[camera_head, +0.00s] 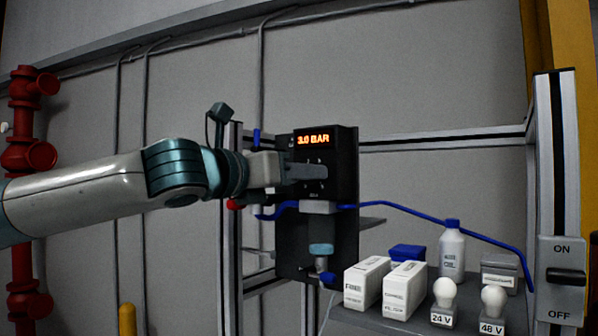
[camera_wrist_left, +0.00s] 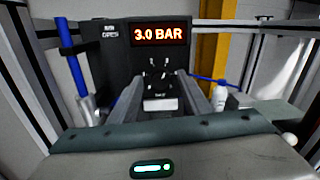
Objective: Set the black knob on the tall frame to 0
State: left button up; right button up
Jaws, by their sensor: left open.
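The black unit (camera_head: 342,150) on the tall frame (camera_head: 230,250) has an orange display (camera_head: 313,139) reading 3.0 BAR, also legible in the left wrist view (camera_wrist_left: 159,35). My left gripper (camera_head: 312,173) reaches in from the left, in front of the face below the display. In the left wrist view its two grey fingers stand apart, open, on either side of the dark knob area (camera_wrist_left: 160,84) with small white marks around it. The knob's pointer is too small to read. I cannot tell whether the fingers touch the knob. My right gripper is not in view.
Below right, a shelf (camera_head: 345,317) holds white boxes (camera_head: 405,285), a white bottle (camera_head: 451,252) and lamps labelled 24 V (camera_head: 443,303) and 48 V (camera_head: 492,303). A blue hose (camera_head: 430,215) runs right. An ON/OFF switch (camera_head: 566,277) is far right; red pipes (camera_head: 27,156) stand left.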

pick_arm(q)
jog(key=c, duration=1)
jog(key=shift+c, duration=0.2)
